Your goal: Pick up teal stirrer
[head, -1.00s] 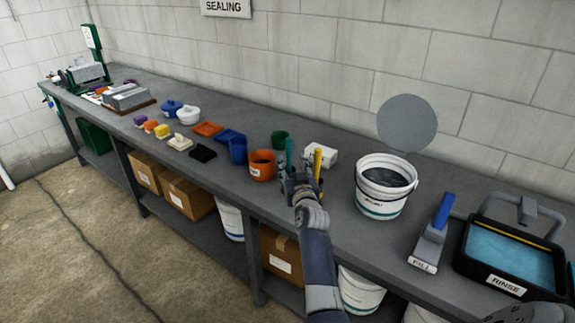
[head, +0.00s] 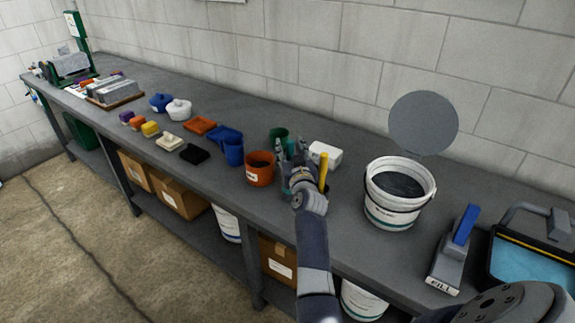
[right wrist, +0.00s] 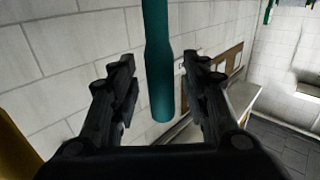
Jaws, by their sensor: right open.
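The teal stirrer shows in the right wrist view (right wrist: 158,60) as a thick teal rod, its rounded end between the two fingers of my right gripper (right wrist: 160,75). A gap shows on each side of it in that view. In the head view the stirrer (head: 290,147) is a small upright teal piece just behind my right gripper (head: 299,174), mostly hidden. That gripper is open above the bench, between the orange cup and a yellow stick (head: 323,172). What supports the stirrer is hidden by the gripper. My left gripper is out of view.
A white bucket (head: 394,205) stands to the right. The grey bench (head: 350,240) is bare in front of the bucket.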

